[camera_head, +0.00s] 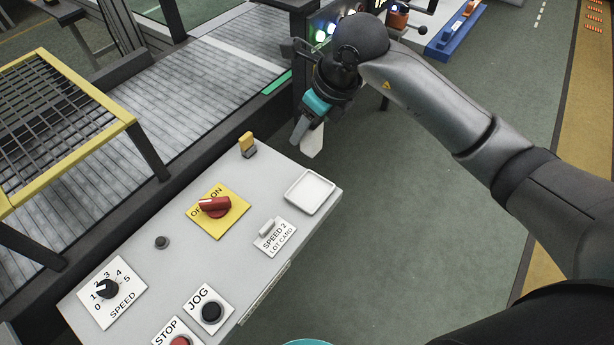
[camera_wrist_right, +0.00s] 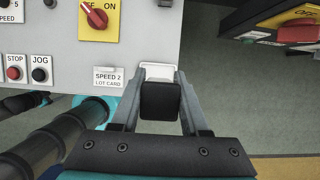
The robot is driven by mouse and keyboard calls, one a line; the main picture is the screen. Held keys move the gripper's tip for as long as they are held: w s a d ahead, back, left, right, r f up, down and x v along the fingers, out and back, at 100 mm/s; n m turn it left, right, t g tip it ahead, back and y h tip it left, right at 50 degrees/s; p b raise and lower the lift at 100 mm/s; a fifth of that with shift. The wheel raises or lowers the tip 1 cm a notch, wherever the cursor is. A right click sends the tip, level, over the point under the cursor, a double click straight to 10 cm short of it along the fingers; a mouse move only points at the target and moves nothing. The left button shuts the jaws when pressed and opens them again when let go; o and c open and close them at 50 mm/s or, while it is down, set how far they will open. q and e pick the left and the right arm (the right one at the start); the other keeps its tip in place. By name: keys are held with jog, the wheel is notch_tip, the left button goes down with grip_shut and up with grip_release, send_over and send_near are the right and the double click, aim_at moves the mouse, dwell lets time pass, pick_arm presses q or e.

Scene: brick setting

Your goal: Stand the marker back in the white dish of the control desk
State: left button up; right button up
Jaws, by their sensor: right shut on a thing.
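The white dish (camera_head: 310,192) is a shallow square tray at the right corner of the control desk (camera_head: 180,235). It looks empty in the head view. In the right wrist view the dish (camera_wrist_right: 158,68) is partly hidden behind what I hold. My right gripper (camera_head: 306,138) is shut on the marker, above and beyond the dish in the head view. The marker (camera_head: 313,142) shows there as a pale piece below the fingers. In the right wrist view the marker (camera_wrist_right: 160,101) is a dark block between the fingertips. My left gripper is not in view.
The desk carries a red rotary switch (camera_head: 215,206), a lot card holder (camera_head: 275,235), a speed dial (camera_head: 108,289) and a jog button (camera_head: 211,311). A yellow-topped piece (camera_head: 247,144) stands near the far edge. A conveyor (camera_head: 185,85) runs behind. Floor lies open right.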

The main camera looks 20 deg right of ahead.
jog(key=shift+f+b, duration=0.8)
jog(key=shift+f, duration=6.3)
jog(key=shift+f, duration=0.1)
jog(key=o, duration=1.2)
jog(key=shift+c, duration=0.2)
jog(key=shift+d+r, duration=0.1)
jog(key=shift+r, duration=0.4)
jog(key=p+v, duration=0.2)
jog(key=v, duration=0.9)
jog(key=shift+s+r, duration=0.1)
